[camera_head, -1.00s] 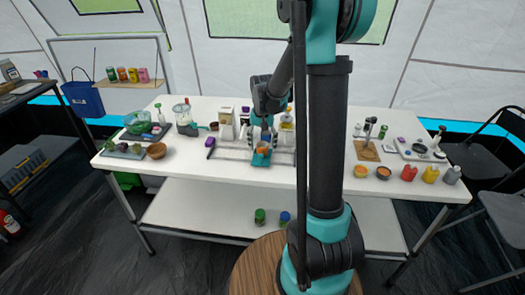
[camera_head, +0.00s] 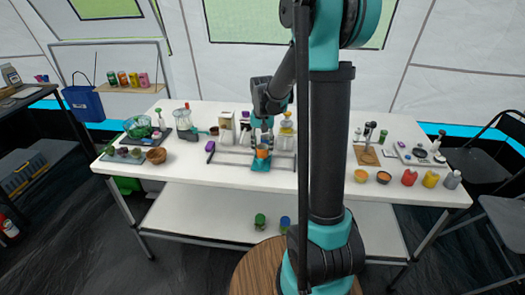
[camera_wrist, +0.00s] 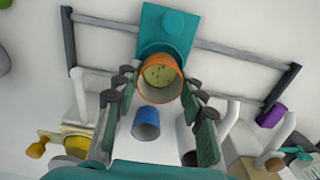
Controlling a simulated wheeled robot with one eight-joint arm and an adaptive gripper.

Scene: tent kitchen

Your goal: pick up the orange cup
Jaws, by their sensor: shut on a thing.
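The orange cup (camera_wrist: 160,78) sits between the two finger pads of my gripper (camera_wrist: 158,100) in the wrist view, its open mouth showing a speckled yellowish inside. My gripper is shut on it. In the head view the orange cup (camera_head: 262,153) shows under my gripper (camera_head: 262,143), above a teal block (camera_head: 260,166) on the white table. The teal block also shows behind the cup in the wrist view (camera_wrist: 166,28). I cannot tell whether the cup touches the block.
A blue cup (camera_wrist: 146,123) lies near the fingers in the wrist view. Bottles and containers (camera_head: 286,130) stand close behind. A wooden bowl (camera_head: 156,155) is farther left. The front table strip is mostly clear.

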